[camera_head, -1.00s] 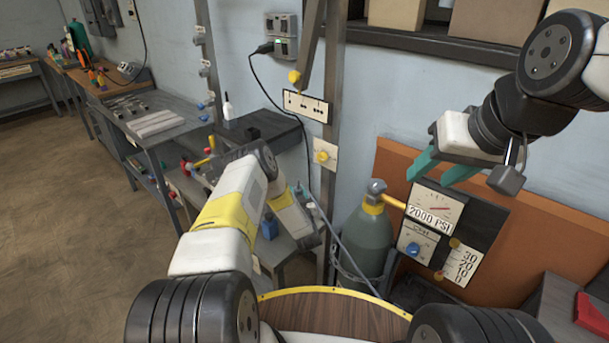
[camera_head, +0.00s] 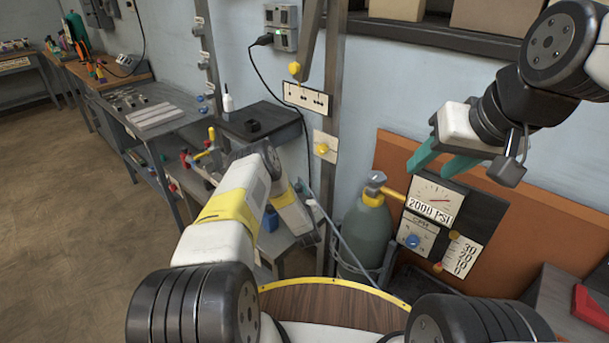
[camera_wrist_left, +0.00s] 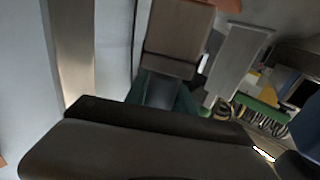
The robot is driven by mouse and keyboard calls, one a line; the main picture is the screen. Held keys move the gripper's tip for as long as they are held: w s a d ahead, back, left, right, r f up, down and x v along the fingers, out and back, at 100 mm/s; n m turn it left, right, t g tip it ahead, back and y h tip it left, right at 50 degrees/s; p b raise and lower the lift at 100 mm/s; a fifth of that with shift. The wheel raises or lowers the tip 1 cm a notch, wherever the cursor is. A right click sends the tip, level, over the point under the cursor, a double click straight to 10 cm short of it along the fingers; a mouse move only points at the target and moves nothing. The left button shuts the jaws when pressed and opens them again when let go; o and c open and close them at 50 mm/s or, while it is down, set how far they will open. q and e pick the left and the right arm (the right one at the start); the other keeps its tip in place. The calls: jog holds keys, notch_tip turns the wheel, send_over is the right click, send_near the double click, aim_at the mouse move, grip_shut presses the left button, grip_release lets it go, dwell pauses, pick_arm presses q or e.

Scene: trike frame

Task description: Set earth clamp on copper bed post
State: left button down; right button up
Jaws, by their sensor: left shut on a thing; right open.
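My left gripper (camera_wrist_left: 161,92) shows in the left wrist view as teal fingers shut on a grey-brown blocky thing (camera_wrist_left: 178,40). I cannot tell for sure that this is the earth clamp. In the head view, my left arm bends down in front of the low bench, and its fingers are hidden behind the arm. A grey cable (camera_head: 345,243) runs from near that wrist down to the right. My right gripper (camera_head: 432,168) is open and empty, in front of the gauge board. I cannot make out a copper bed post in either view.
A green-grey gas cylinder (camera_head: 365,232) stands beside the gauge board (camera_head: 440,225) at right. A metal post (camera_head: 330,130) with switch plates rises behind my left arm. A workbench (camera_head: 160,115) with tools runs along the left wall. The floor (camera_head: 70,220) at left is clear.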

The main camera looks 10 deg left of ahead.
pick_arm(q)
jog(key=shift+f, duration=0.25)
jog(key=c, duration=1)
grip_release()
jog(key=shift+o, duration=0.2)
